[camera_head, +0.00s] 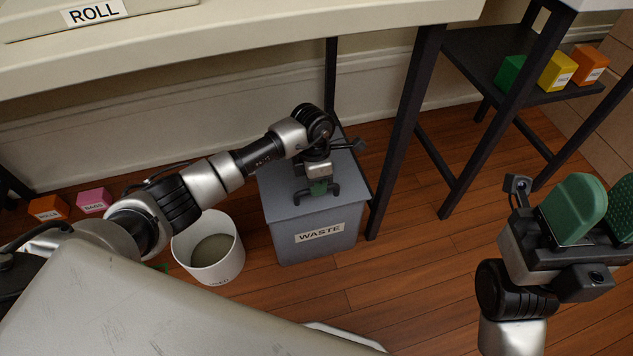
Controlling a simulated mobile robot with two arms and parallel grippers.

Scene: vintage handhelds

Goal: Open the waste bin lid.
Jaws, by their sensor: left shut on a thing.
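The grey waste bin with a white WASTE label (319,232) stands on the floor under the counter. Its grey lid (285,209) appears to lie flat on top, closed. The grip itself is mostly hidden by the gripper body. My right gripper (590,210) is at the right, away from the bin, its two green fingers apart and nothing seen between them.
A white round bucket (226,255) stands close left of the bin. Dark table legs (405,130) rise just right of it, and the cream counter (270,55) hangs above. Orange (48,208) and pink (93,200) boxes lie left. Floor in front right is clear.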

